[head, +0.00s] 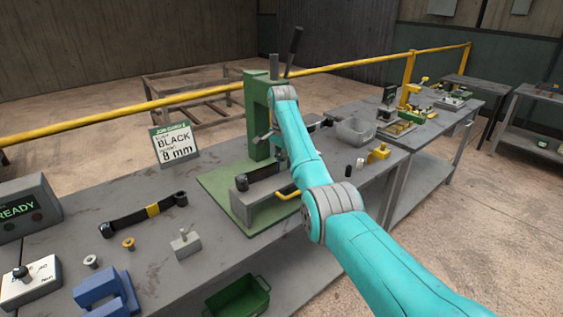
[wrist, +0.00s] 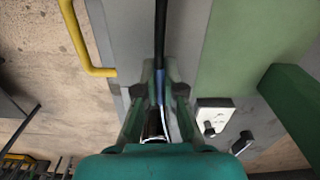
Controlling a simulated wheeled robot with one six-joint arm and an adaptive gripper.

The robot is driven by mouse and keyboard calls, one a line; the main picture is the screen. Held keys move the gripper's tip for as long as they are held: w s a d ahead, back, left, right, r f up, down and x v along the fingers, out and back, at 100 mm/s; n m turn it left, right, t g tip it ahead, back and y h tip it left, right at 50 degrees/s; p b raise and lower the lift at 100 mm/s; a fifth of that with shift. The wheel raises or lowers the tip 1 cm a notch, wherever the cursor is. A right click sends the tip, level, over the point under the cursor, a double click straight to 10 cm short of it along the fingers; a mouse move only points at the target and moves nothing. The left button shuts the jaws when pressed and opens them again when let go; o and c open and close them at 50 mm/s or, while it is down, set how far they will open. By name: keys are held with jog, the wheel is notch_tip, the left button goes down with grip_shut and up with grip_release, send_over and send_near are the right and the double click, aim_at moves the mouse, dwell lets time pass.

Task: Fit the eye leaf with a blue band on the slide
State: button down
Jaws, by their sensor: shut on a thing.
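In the wrist view, my gripper (wrist: 160,92) is shut on a dark leaf with a blue band (wrist: 160,76). The leaf runs up out of the picture over a grey surface, and a shiny rounded piece shows at its lower end. The slide has a yellow handle (head: 287,194).
The green press (head: 257,118) stands close behind the slide. A yellow-banded leaf (head: 144,214), several small bushings and a blue fixture (head: 104,290) are on the bench to the left. A sign (head: 174,145) reads BLACK, 8 mm.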

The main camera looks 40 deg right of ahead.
jog(key=shift+f, duration=0.25)
dwell(0.4)
jog(key=c, duration=0.7)
grip_release()
jog(key=shift+f, duration=0.15)
jog(key=shift+c, duration=0.2)
jog(key=shift+r, duration=3.55)
